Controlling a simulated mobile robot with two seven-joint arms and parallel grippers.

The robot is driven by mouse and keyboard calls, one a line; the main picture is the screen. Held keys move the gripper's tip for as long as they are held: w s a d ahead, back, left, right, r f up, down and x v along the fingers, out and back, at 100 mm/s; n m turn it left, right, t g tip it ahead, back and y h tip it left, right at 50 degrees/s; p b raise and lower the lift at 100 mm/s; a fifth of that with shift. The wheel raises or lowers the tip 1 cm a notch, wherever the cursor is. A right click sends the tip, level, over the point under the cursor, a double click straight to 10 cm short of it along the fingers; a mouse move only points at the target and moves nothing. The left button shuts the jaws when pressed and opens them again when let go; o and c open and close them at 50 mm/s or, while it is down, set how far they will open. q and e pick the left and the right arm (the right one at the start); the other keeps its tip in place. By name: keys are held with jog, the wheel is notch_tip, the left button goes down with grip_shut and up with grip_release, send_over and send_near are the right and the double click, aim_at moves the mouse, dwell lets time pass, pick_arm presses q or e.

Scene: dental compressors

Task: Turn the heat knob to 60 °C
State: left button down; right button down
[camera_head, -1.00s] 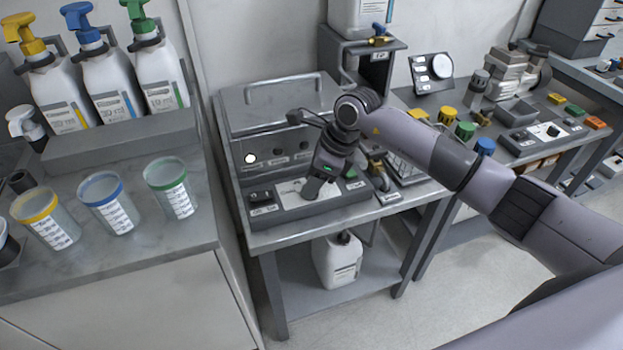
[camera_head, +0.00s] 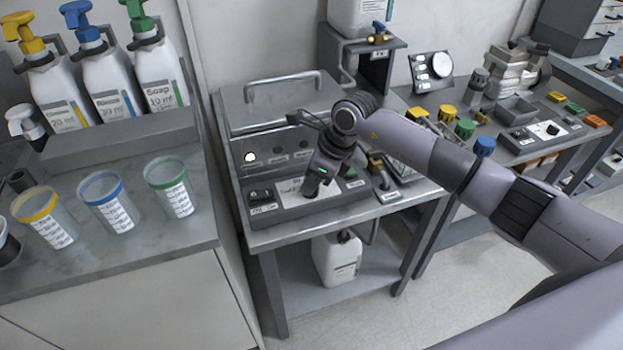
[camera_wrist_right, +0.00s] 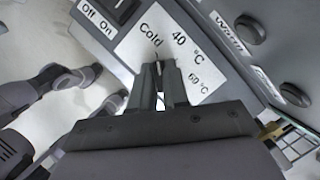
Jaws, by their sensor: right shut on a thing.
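My right gripper (camera_head: 311,192) reaches down onto the control panel (camera_head: 342,196) at the front of the bench unit. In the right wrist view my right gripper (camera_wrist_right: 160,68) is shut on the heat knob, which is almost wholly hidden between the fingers. The white dial plate (camera_wrist_right: 140,42) around it reads Cold, 40 °C and 60 °C. Cold lies beyond the fingertips, 40 °C up and to the right, and 60 °C just right of the fingers. A thin dark mark shows near Cold, but I cannot tell the knob's setting. My left gripper is not in view.
An on/off switch (camera_head: 261,195) sits left of the dial. Round buttons (camera_wrist_right: 251,29) with labels lie to its right in the wrist view. A brass valve (camera_head: 376,163) stands close to the right. Cups and pump bottles stand on the left counter.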

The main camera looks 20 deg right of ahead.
jog(key=m+t, duration=0.1)
jog(key=m, duration=0.1)
jog(key=shift+m, duration=0.3)
jog(key=m+h, duration=0.1)
jog(key=m, duration=0.1)
jog(key=shift+m+t, duration=0.3)
jog(key=m+h+b, duration=0.1)
jog(key=m, duration=0.1)
jog(key=m+h+b, duration=0.1)
jog(key=m, duration=0.1)
jog(key=shift+a+t, duration=0.15)
jog(key=shift+t, duration=0.15)
jog(key=m+h+b, duration=0.1)
jog(key=m, duration=0.3)
jog(key=shift+b, duration=0.4)
jog(key=m+h+b, duration=0.2)
jog(key=m, duration=0.2)
jog(key=shift+m, duration=0.3)
jog(key=shift+a+m+g+h+b, duration=0.1)
jog(key=shift+m+g+h+b, duration=0.2)
jog(key=shift+m+g+b, duration=0.45)
jog(key=shift+m+h, duration=0.3)
jog(key=shift+m, duration=0.85)
jog(key=shift+m+g+b, duration=0.25)
jog(key=shift+m+b, duration=0.05)
jog(key=shift+m, duration=0.4)
